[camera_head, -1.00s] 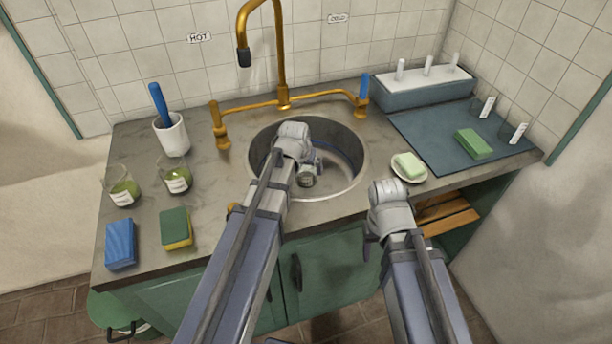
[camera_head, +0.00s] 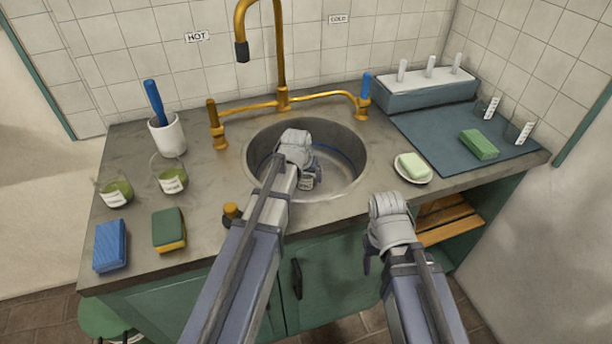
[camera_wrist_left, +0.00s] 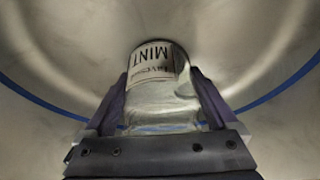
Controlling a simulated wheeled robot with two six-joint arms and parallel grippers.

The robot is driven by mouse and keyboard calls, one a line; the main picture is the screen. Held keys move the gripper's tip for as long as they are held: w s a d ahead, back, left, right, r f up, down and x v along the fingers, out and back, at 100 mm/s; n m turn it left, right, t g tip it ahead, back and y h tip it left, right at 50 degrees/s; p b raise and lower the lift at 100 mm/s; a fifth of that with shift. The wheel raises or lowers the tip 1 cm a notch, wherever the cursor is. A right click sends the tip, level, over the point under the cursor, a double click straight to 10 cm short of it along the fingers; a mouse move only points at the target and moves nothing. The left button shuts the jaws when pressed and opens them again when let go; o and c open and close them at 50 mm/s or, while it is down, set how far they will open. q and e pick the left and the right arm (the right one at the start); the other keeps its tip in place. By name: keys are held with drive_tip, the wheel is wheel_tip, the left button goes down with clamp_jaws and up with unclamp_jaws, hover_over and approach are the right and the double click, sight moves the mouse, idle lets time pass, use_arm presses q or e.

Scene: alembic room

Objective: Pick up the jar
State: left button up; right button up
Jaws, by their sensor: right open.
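A small glass jar (camera_head: 307,183) with a pale label is low inside the round metal sink (camera_head: 355,170). My left gripper (camera_head: 310,171) reaches down into the sink at the jar. In the left wrist view the jar (camera_wrist_left: 157,90), its label reading MINT, lies between the two dark fingers (camera_wrist_left: 160,95), which sit close against both its sides and look shut on it. The far side of the jar is hidden. My right gripper (camera_head: 370,259) is open, in front of the counter's edge, mostly hidden by its own wrist.
A brass tap (camera_head: 281,60) arches over the sink. A brush holder (camera_head: 168,138), two green-filled beakers and two sponges stand at left.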

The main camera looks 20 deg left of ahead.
use_arm(q)
clamp_jaws()
idle(0.5)
drive_tip(key=shift+r+p, duration=0.3)
drive_tip(key=shift+p, duration=0.05)
wheel_tip(320, 180, up, 9)
drive_tip(key=p, duration=0.9)
drive_tip(key=shift+r, duration=0.15)
idle(0.5)
